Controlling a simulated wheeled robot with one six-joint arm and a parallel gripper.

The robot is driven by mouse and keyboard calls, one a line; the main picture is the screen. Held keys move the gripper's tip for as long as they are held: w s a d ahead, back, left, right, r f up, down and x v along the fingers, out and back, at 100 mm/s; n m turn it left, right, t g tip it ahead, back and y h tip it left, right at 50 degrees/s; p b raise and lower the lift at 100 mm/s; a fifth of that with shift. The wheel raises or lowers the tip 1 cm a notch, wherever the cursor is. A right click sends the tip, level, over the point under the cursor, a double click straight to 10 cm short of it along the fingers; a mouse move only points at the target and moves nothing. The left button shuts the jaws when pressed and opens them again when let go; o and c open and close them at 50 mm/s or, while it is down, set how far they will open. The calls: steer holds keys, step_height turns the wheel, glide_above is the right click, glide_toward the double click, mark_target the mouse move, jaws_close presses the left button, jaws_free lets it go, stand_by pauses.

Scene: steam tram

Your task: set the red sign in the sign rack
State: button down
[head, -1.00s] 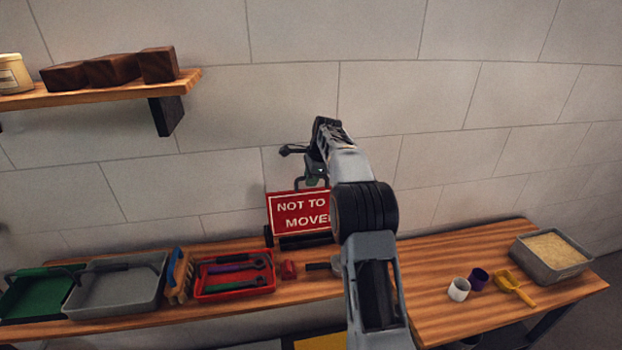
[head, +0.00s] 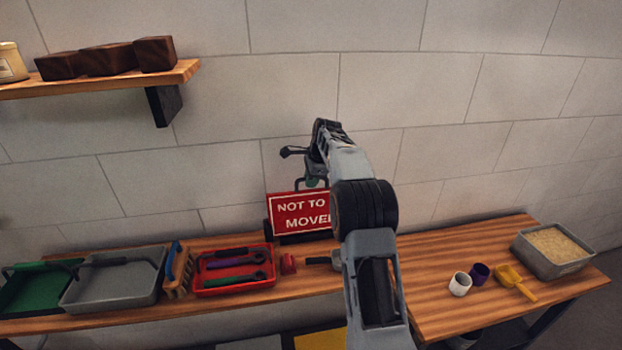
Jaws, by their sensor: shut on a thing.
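The red sign (head: 298,214), with white lettering reading "NOT TO" and "MOVE" before my arm cuts it off, stands upright near the back of the wooden bench. My gripper (head: 313,181) is at the sign's top, shut on its handle. Black parts of the sign rack (head: 267,231) show at the sign's lower left edge. The sign's lower edge is at the rack, but I cannot tell whether it is fully seated. My arm hides the sign's right side and part of the rack.
On the bench (head: 440,300) are a red tray (head: 199,284) of tools, a brush (head: 180,272), a grey tray (head: 75,300) and a green tray (head: 28,292). At right are two cups, a yellow scoop (head: 511,280) and a sand-filled bin (head: 553,268). A shelf (head: 110,82) holds wooden blocks.

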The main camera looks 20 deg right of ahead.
steer(key=shift+f, duration=0.15)
stand_by(0.4)
steer(key=shift+f+b, duration=0.6)
steer(key=shift+f, duration=0.4)
steer(key=c, duration=1.1)
jaws_free()
steer(key=shift+o, duration=0.2)
steer(key=shift+f, duration=0.1)
steer(key=v, duration=1.4)
steer(key=shift+p, duration=0.4)
steer(key=shift+s, duration=0.15)
